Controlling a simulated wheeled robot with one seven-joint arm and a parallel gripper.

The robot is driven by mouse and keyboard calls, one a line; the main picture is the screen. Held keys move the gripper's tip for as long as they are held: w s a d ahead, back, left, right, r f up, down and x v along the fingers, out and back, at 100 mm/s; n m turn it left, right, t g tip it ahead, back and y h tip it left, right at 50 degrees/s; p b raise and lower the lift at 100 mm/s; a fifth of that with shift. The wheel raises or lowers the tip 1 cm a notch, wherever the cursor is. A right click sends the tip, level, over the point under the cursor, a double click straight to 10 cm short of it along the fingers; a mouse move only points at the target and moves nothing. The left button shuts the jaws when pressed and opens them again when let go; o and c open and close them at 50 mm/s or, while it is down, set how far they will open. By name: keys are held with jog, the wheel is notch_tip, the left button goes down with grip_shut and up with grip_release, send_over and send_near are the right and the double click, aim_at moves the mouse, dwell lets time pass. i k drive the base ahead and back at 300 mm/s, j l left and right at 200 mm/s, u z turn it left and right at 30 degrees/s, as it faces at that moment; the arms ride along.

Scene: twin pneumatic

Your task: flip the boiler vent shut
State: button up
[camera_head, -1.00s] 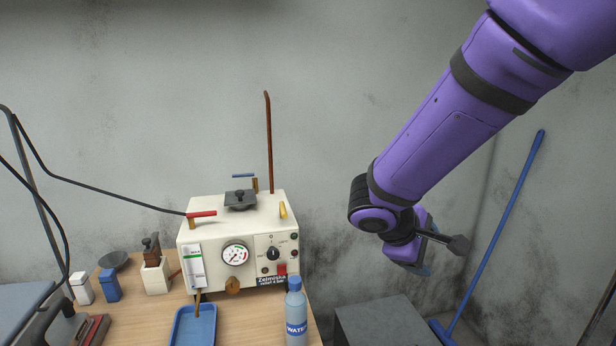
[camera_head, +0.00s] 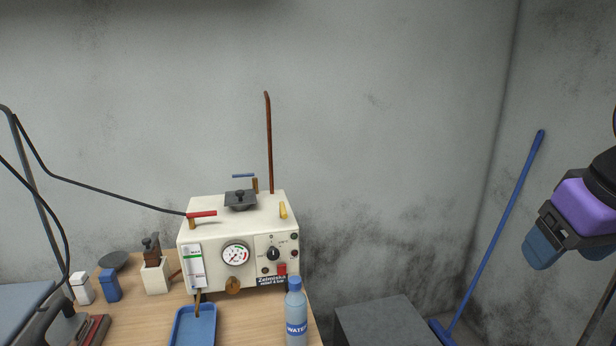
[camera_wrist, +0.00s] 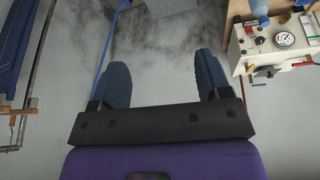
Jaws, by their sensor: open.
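The white boiler (camera_head: 215,240) stands on the wooden table, with a round gauge (camera_head: 236,255) on its front. On its top are a red-handled valve (camera_head: 202,214) at the left, a blue-handled valve (camera_head: 244,176) at the back, a small yellow lever (camera_head: 283,210) at the right and a dark lid (camera_head: 240,200). I cannot tell which is the vent. My gripper (camera_wrist: 162,82) is open and empty, far to the right of the boiler, near the right wall. In the wrist view the boiler (camera_wrist: 276,52) appears upside down at upper right.
A water bottle (camera_head: 296,315) and a blue tray (camera_head: 194,328) stand before the boiler. A brown pipe (camera_head: 269,140) rises behind it. A grey box (camera_head: 385,322) is right of the table. A blue pole (camera_head: 495,235) leans on the wall near my gripper.

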aim_at(283, 214)
jog(key=i+j+u, duration=0.2)
jog(key=i, duration=0.25)
jog(key=i+j+u, duration=0.25)
jog(key=i, duration=0.25)
jog(key=l, duration=0.1)
